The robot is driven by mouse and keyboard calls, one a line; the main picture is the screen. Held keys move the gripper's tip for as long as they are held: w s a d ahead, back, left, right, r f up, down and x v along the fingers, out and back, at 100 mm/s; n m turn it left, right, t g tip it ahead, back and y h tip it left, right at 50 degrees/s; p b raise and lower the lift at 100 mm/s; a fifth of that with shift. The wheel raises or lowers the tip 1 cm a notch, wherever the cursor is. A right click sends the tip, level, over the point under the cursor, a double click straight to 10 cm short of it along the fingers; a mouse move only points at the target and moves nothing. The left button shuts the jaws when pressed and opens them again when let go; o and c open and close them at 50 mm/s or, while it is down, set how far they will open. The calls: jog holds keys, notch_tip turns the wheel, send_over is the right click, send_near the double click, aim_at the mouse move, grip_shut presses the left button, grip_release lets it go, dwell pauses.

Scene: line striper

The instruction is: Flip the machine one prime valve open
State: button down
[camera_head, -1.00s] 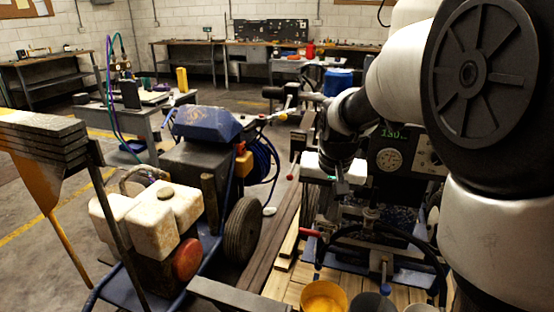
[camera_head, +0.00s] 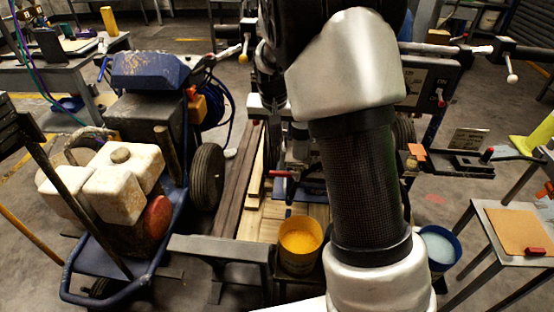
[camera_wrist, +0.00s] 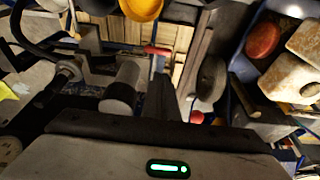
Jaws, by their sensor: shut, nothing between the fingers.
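A short red-handled lever (camera_head: 280,173), which looks like a valve handle, lies roughly level at the lower front of the machine behind my arm. It also shows in the wrist view (camera_wrist: 157,50), beyond my fingers and apart from them. My gripper (camera_wrist: 162,82) is shut and empty, its dark fingers pointing toward the lever's area. In the head view my arm hides most of this machine and most of my gripper. I cannot read a label that says which machine is number one.
A blue-framed cart with white tanks (camera_head: 122,178) and a black wheel (camera_head: 207,177) stands left. A yellow paint bucket (camera_head: 300,245) and a blue bucket (camera_head: 440,248) stand in front. Wooden planks (camera_head: 238,180) lie between the machines. A small table (camera_head: 510,225) is at right.

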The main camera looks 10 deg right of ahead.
aim_at(277, 171)
jog(key=b+x, duration=0.1)
jog(key=x, duration=0.3)
jog(key=b+x, duration=0.1)
jog(key=x, duration=0.4)
jog(key=s+b+x, duration=0.1)
jog(key=x, duration=0.3)
jog(key=shift+a+f, duration=0.1)
jog(key=shift+f, duration=0.45)
jog(key=shift+a, duration=0.1)
